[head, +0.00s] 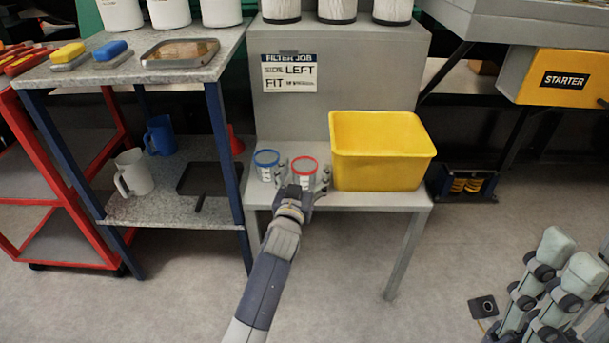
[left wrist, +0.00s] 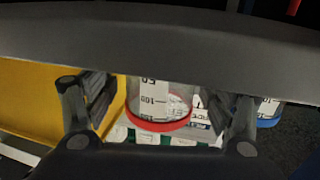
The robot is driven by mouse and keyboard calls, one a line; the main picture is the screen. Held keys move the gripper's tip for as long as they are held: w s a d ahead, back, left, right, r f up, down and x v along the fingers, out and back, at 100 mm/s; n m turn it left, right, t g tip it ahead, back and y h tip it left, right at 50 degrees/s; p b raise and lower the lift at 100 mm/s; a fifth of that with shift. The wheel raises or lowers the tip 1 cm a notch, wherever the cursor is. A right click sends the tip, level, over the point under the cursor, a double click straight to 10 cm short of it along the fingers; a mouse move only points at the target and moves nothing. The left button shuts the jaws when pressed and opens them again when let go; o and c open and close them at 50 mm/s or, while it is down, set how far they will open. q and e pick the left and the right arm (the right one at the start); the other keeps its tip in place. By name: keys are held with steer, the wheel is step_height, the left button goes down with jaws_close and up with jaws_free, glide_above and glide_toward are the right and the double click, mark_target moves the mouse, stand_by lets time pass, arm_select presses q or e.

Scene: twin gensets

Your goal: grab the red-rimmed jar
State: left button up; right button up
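The red-rimmed jar (head: 304,168) is a clear measuring jar with a white scale, on the grey bench beside the yellow bin. My left gripper (head: 304,178) reaches it from the front, with one finger on each side. In the left wrist view the jar (left wrist: 160,105) sits between the two fingers (left wrist: 160,118), with a gap visible on both sides. The gripper is open. My right gripper (head: 570,275) shows at the lower right edge, partly cut off, away from the bench; its opening is unclear.
A blue-rimmed jar (head: 266,164) stands close to the left finger's left side. A yellow bin (head: 383,150) stands close on the right. Behind rises a grey block with a sign (head: 289,73). A shelf table (head: 180,200) with mugs stands at left.

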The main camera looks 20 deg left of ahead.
arm_select(q)
steer(key=c, duration=1)
steer(key=shift+o, duration=0.2)
